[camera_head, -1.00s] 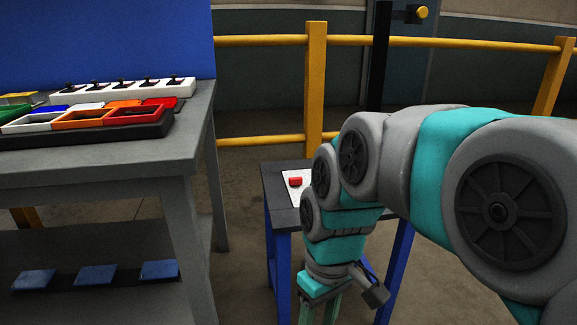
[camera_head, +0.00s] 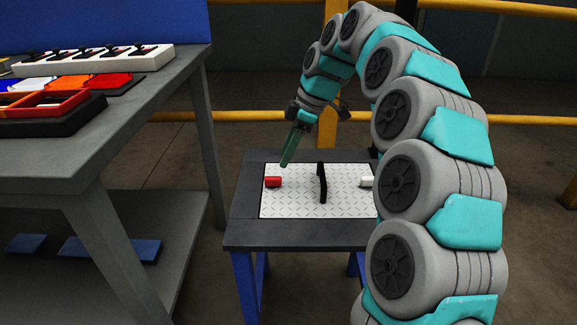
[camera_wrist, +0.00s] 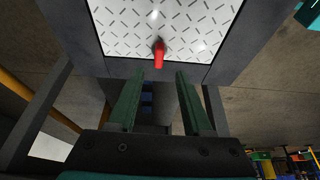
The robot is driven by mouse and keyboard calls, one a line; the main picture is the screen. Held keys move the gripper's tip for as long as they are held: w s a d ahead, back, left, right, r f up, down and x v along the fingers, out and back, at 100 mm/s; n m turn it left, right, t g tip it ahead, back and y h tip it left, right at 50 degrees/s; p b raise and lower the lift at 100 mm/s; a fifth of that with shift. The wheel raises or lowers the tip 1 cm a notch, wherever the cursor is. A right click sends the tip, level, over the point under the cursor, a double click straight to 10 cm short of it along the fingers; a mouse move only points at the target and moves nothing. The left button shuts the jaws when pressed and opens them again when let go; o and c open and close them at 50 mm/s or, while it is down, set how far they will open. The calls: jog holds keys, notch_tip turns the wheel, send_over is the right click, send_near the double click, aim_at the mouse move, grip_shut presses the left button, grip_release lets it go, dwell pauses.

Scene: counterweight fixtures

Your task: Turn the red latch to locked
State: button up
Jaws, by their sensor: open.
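The red latch (camera_head: 273,181) shows as a short red cylinder at the left end of a white diamond-pattern plate (camera_head: 300,205). In the wrist view the red latch (camera_wrist: 159,55) stands out near the plate's edge, ahead of my fingertips and about midway between them. My gripper (camera_head: 286,163) points down above the plate, just above and right of the latch in the head view. In the wrist view my gripper (camera_wrist: 160,72) has its two green fingers apart with nothing between them. I cannot tell the latch's turned position.
A black upright bar (camera_head: 321,183) stands mid-plate, with a white cylinder (camera_head: 366,181) at its right. The plate lies on a small dark table (camera_head: 300,237). A grey workbench (camera_head: 150,130) with coloured trays stands left. A yellow railing (camera_head: 175,116) runs behind.

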aim_at(274, 177)
jog(key=x, duration=0.7)
jog(key=shift+a+f+p, duration=0.2)
jog(key=shift+f+p, duration=0.1)
jog(key=shift+w, duration=0.1)
grip_shut()
dwell(0.3)
